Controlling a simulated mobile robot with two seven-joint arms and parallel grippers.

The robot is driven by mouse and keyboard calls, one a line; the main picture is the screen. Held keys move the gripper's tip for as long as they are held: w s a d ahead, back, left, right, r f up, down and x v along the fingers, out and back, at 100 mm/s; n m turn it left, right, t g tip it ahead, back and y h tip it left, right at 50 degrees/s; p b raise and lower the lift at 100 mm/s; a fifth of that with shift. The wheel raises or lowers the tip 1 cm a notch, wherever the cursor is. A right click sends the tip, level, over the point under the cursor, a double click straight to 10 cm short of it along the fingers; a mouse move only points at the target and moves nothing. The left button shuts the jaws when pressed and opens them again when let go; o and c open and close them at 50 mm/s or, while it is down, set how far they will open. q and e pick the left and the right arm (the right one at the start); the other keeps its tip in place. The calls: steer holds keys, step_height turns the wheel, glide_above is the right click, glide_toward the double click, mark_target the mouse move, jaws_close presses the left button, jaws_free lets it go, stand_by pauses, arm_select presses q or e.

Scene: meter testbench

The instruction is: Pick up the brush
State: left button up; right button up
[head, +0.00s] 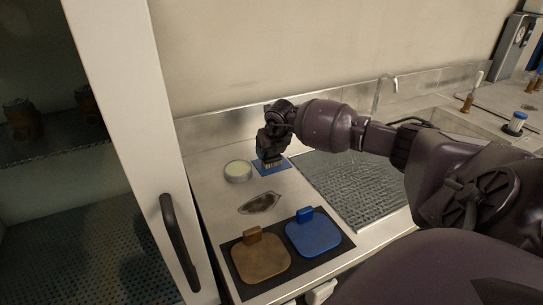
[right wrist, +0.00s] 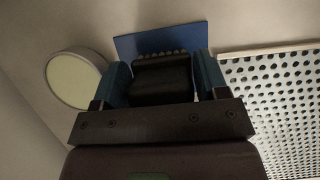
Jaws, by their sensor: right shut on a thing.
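The blue mat (right wrist: 190,33) lies beyond the bristles. I cannot tell whether the bristles still touch the mat. My left gripper is not in view.
A round pale-topped dish (head: 238,171) stands left of the mat. A dark irregular piece (head: 259,203) lies in front. Brown (head: 261,258) and blue (head: 313,235) pads lie on a black mat. A perforated metal tray (head: 352,188) is right. A cabinet door (head: 130,130) stands at left.

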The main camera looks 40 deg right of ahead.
steer(key=shift+r, duration=0.35)
step_height(320, 180, up, 19)
steer(key=shift+r, duration=0.2)
